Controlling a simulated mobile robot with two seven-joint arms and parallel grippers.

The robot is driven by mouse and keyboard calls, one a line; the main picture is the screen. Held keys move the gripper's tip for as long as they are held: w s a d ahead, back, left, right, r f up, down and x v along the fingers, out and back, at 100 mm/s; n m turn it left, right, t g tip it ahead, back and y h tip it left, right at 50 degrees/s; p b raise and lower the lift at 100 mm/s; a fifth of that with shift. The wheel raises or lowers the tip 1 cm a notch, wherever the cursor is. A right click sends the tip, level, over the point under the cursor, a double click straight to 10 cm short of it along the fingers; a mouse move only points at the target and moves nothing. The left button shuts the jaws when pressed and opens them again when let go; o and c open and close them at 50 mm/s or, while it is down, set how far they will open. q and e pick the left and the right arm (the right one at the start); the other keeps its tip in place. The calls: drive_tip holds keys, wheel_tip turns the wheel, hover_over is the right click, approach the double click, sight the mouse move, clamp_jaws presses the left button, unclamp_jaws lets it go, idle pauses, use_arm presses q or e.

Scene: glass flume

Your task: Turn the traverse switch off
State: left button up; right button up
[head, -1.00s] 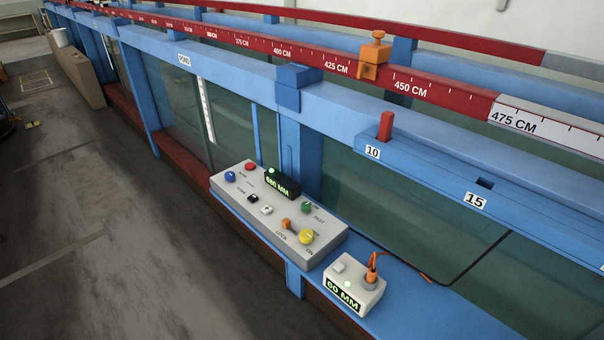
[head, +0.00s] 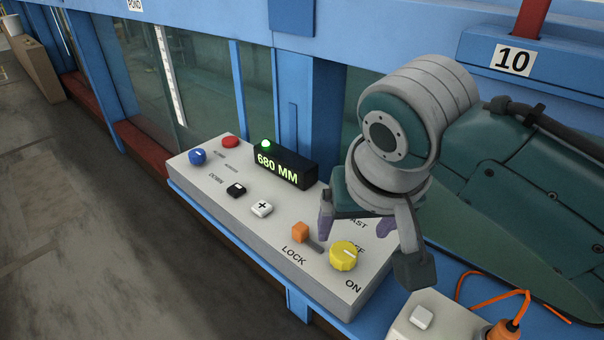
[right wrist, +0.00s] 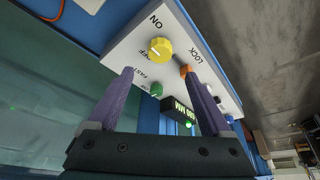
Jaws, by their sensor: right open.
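The grey control box (head: 215,200) stands on the blue ledge. Its yellow knob (head: 345,256), with a pale mark on top, sits by an ON label and a partly hidden label that reads OFF in the right wrist view. My right gripper (head: 356,225) is open and empty, above the box and just behind the knob. In the right wrist view the knob (right wrist: 160,49) shows beyond and between the two purple fingertips (right wrist: 157,74), apart from them. The green knob (right wrist: 156,89) shows there too; in the head view my gripper hides it. My left gripper is out of view.
An orange lever (head: 300,232) in a slot by LOCK is close to the yellow knob. A black display (head: 285,166) reads 680 MM. Blue (head: 198,157) and red (head: 230,141) controls sit farther left. A small box (head: 420,318) with an orange cable (head: 505,330) is at lower right.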

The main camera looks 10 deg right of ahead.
sight(344, 251)
drive_tip(key=b+x, duration=0.3)
drive_tip(key=x, duration=0.5)
drive_tip(key=shift+f, duration=0.4)
clamp_jaws()
